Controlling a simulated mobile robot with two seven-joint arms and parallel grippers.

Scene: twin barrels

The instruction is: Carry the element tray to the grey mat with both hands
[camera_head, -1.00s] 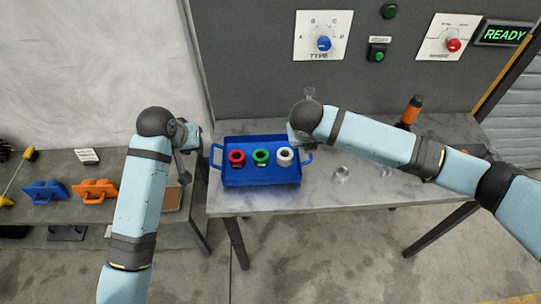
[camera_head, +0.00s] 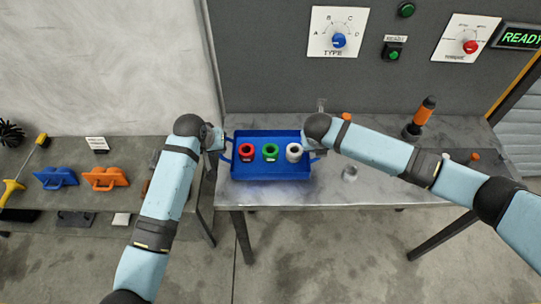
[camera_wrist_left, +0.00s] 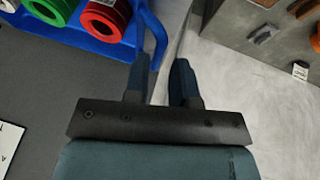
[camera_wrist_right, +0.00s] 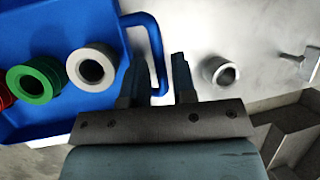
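The blue element tray (camera_head: 272,172) sits on the metal table, holding a red (camera_head: 247,152), a green (camera_head: 270,152) and a white (camera_head: 294,152) ring-shaped element in a row. My left gripper (camera_head: 221,142) is at the tray's left handle; in the left wrist view its fingers (camera_wrist_left: 160,70) are apart, with the blue handle (camera_wrist_left: 157,35) reaching between them. My right gripper (camera_head: 312,143) is at the right handle; in the right wrist view its fingers (camera_wrist_right: 156,70) are apart on either side of the handle (camera_wrist_right: 152,35). I cannot make out a grey mat.
A grey panel with dials (camera_head: 339,41) rises behind. A low shelf at left holds blue (camera_head: 56,178) and orange (camera_head: 105,178) parts.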

